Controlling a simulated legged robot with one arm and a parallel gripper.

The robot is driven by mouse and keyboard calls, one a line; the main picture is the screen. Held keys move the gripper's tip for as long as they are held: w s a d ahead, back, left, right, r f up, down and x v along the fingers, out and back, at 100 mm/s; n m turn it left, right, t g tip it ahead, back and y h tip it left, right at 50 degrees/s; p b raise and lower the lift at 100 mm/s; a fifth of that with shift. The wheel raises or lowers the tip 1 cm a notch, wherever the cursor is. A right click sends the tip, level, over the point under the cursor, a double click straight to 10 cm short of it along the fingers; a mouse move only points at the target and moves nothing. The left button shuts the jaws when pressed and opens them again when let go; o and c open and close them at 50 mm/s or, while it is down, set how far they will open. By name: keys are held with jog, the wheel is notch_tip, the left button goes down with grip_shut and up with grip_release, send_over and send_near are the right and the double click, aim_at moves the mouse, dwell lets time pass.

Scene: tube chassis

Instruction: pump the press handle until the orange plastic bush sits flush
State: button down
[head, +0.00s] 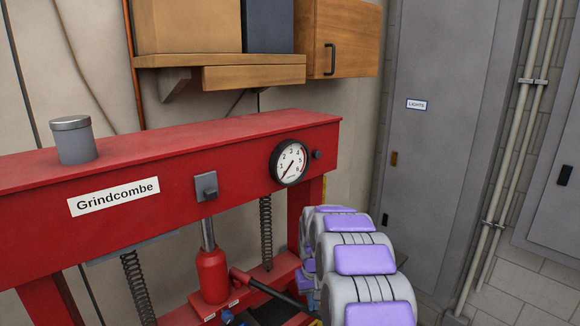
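The red press frame (130,172) labelled Grindcombe fills the left and middle of the head view. A red bottle jack (212,276) stands under its top beam, with its bright ram (208,234) up against the beam. The press handle (272,292) slopes down to the right from the jack, red near the jack and dark further out. Its far end is hidden or out of frame. The orange plastic bush is not visible. My grey and purple arm reaches down at the right; my gripper is not visible, so its hold on the handle cannot be told.
A round dial gauge (290,163) on the beam has its needle pointing lower left. Coil springs (266,232) hang on both sides of the jack. A grey can (73,140) sits on the beam. A wooden shelf (254,77) and grey cabinet (440,150) stand behind.

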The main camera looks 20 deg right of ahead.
notch_tip(320, 180, down, 2)
jog(key=shift+f, duration=0.1)
notch_tip(320, 180, up, 14)
jog(key=p, duration=0.3)
jog(key=shift+p, duration=0.4)
dwell(0.5)
dwell(3.0)
dwell(0.4)
